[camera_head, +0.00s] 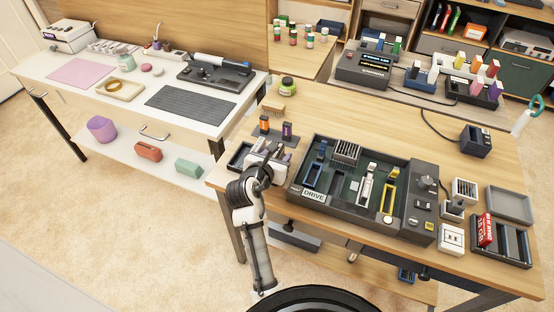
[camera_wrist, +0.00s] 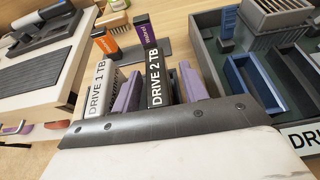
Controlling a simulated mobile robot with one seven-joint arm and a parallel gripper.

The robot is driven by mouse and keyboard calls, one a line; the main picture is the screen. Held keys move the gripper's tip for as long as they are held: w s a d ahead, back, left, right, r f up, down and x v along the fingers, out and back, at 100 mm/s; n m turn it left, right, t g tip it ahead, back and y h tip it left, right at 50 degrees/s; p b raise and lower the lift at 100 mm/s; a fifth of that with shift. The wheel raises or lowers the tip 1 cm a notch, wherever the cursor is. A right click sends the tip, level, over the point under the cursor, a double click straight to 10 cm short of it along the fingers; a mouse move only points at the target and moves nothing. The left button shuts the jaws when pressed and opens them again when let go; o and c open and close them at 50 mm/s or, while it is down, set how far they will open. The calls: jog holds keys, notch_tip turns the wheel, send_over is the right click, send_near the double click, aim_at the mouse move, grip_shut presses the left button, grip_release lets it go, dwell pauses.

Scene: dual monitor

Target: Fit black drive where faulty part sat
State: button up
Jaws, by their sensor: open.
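My gripper's body hides the lower parts of the drives.
A small dark tray (camera_head: 239,157) lies left of my gripper. The case walls rise close to my gripper's right.

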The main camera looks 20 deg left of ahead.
jog(key=shift+c, duration=0.3)
grip_shut()
jog(key=shift+r, duration=0.15)
